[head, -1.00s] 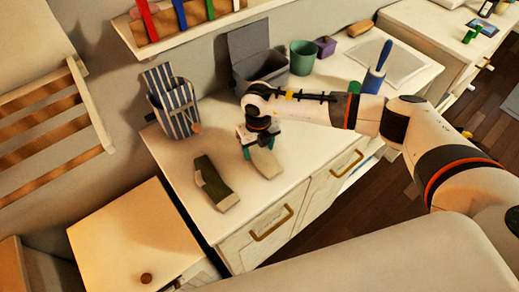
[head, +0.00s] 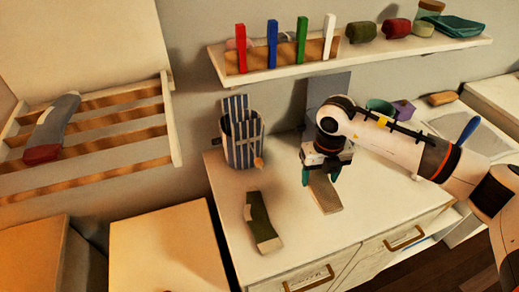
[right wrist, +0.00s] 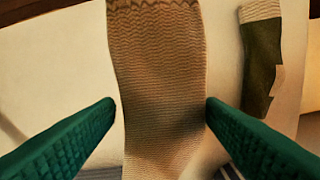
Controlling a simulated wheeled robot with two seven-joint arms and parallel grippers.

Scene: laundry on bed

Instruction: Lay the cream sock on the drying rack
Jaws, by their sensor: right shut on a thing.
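The cream sock (head: 325,195) is at my right gripper (head: 320,172), over the white dresser top. In the right wrist view the sock (right wrist: 165,70) runs between the two green fingers (right wrist: 160,112). The right gripper is shut on it. I cannot tell clearly whether its lower end touches the dresser. The drying rack (head: 172,122), with wooden slats, is on the wall at the left of the head view. A grey sock with a red end (head: 52,127) lies over its left part. My left gripper is not in view.
A green and cream sock (head: 262,222) lies on the dresser (head: 305,238). A striped container (head: 243,150) stands behind it. A wall shelf with coloured pegs (head: 272,45) is above. The rack's middle and right slats are bare.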

